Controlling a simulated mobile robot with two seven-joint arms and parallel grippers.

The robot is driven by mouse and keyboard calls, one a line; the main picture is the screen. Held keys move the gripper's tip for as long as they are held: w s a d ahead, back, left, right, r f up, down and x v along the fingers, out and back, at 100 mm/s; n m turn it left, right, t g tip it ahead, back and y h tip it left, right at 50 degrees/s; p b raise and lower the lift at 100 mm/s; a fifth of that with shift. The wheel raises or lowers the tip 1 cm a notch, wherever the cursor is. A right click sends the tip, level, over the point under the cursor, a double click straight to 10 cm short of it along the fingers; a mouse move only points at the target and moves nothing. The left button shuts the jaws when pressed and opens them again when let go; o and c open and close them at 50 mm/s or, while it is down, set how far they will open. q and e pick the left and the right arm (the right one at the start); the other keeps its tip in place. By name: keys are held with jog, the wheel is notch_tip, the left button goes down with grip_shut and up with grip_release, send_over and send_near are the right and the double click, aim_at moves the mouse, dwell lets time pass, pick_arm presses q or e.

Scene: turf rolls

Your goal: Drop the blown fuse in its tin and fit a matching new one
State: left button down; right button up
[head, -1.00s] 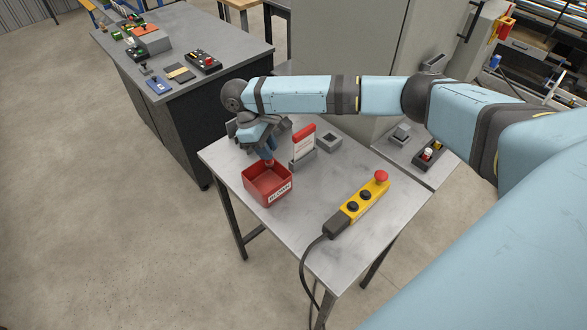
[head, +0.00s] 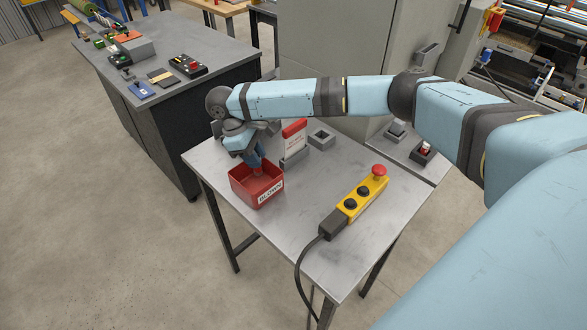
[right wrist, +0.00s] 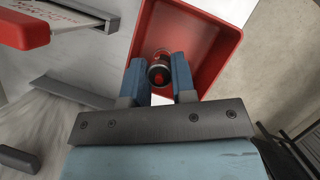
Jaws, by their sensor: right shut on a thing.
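The red open tin (head: 243,190) labelled BLOWN stands on the small grey table. My right gripper (head: 257,166) reaches down into the tin's opening from above. In the right wrist view its fingers (right wrist: 157,82) are shut on the fuse (right wrist: 159,68), a small cylinder with a red end and a dark, metallic band. The fuse is over or inside the tin; I cannot tell whether it touches the floor. A dark holder (head: 421,156) with a red and white piece, perhaps a fuse, sits at the right, partly hidden by my arm. My left gripper is out of view.
A red-topped card stand (head: 294,140) and a grey hollow block (head: 321,138) stand behind the tin. A yellow control box (head: 362,198) with a red button and cable lies to the right. A dark bench (head: 160,95) stands at back left.

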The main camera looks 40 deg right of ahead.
jog(key=o, duration=1)
jog(key=shift+r, duration=0.1)
jog(key=v, duration=1.3)
jog(key=shift+r, duration=0.3)
